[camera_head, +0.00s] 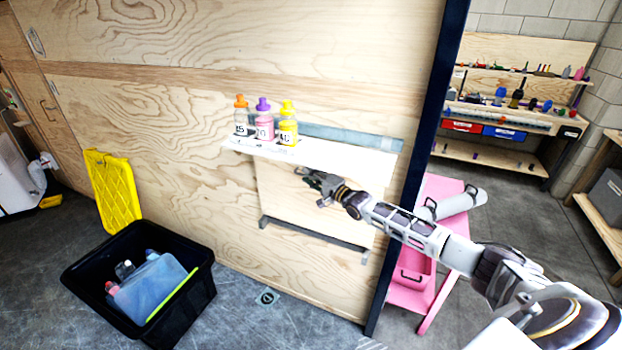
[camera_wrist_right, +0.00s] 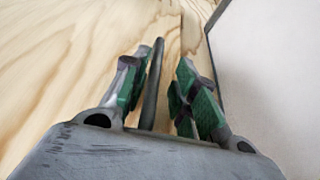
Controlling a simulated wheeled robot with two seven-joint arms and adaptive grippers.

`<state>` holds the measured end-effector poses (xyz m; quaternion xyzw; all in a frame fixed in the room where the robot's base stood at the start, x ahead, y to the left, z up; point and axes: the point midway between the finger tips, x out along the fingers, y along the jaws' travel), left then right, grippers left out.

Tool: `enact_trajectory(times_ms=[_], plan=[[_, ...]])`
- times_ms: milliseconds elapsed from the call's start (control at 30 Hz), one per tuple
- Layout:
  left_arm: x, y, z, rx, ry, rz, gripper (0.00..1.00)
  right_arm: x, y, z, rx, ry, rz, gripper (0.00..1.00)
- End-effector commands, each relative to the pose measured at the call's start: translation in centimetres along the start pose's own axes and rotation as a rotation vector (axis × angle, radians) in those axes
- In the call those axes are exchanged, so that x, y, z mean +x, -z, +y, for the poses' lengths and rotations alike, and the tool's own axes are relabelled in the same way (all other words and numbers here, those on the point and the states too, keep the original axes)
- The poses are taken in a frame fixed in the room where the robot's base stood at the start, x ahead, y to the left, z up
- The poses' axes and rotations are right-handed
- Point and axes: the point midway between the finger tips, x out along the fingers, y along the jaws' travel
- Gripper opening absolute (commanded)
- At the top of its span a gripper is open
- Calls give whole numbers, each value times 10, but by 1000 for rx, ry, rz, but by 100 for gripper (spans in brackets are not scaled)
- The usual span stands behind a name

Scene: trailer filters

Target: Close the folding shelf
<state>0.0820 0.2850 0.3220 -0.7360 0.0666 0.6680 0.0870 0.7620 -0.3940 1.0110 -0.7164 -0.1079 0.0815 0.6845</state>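The folding shelf is on the plywood wall in the head view. Plywood shows left and a pale surface right. My left gripper is out of view.
A black crate (camera_head: 190,302) and a yellow lid (camera_head: 113,192) stand lower left. A pink cart (camera_head: 412,290) is right.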

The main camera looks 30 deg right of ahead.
Motion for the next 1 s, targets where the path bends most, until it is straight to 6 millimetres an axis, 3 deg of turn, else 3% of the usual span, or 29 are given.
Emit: enact_trajectory(times_ms=[533,1000], plan=[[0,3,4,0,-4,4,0,-5,0,5,1,-8,1,32],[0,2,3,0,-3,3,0,-29,-1,4,1,-8,0,32]])
